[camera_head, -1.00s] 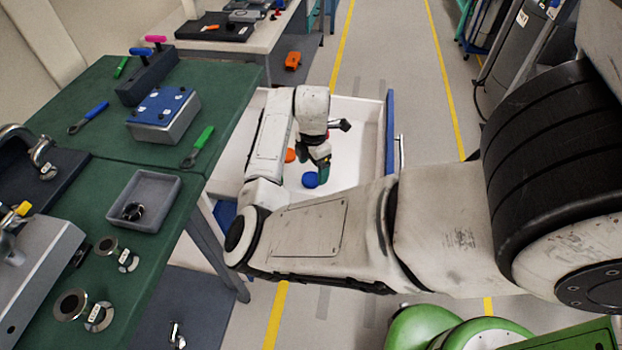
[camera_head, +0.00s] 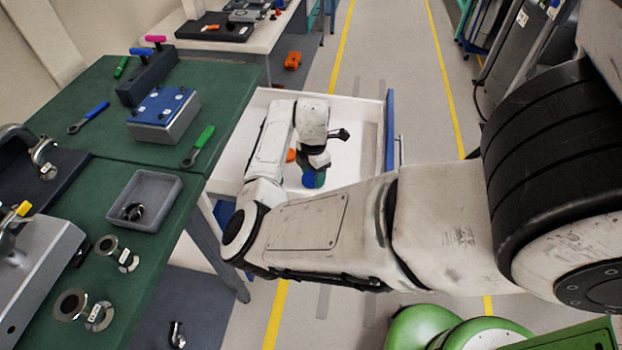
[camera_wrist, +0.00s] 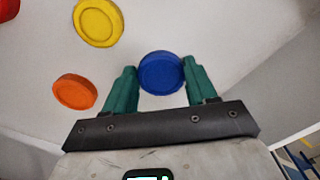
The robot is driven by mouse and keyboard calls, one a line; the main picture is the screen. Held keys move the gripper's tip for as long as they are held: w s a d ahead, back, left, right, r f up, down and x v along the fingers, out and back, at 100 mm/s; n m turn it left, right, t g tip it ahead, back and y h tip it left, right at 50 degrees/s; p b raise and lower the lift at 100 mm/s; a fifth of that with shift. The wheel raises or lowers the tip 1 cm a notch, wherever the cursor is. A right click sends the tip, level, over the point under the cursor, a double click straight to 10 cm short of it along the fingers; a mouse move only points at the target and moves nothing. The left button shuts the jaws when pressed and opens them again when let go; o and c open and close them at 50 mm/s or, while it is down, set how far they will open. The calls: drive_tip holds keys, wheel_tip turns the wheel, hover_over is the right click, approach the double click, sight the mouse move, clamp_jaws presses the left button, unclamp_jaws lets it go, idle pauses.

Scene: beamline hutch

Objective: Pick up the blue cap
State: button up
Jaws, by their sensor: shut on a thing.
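The blue cap (camera_wrist: 161,73) is round and sits between the two green fingers of my gripper (camera_wrist: 160,85) in the wrist view. The fingers are shut on it, one on each side. In the head view the blue cap (camera_head: 308,180) shows low in the white open drawer (camera_head: 345,112), beside the green fingertips of my gripper (camera_head: 315,178). My wrist covers part of it there. I cannot tell whether the cap still touches the drawer floor.
An orange cap (camera_wrist: 75,91) and a yellow cap (camera_wrist: 98,22) lie in the drawer left of my gripper in the wrist view; a red one (camera_wrist: 8,8) is at the corner. The green bench (camera_head: 110,185) borders the drawer on the left. The drawer's walls surround my gripper.

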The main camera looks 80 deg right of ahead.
drive_tip(key=shift+c, duration=1.2)
drive_tip(key=shift+r, duration=0.6)
drive_tip(key=s+a+r+p, duration=0.2)
drive_tip(key=s+r, duration=0.9)
drive_tip(key=s, duration=0.3)
drive_tip(key=shift+r, duration=0.4)
drive_tip(key=shift+w, duration=0.1)
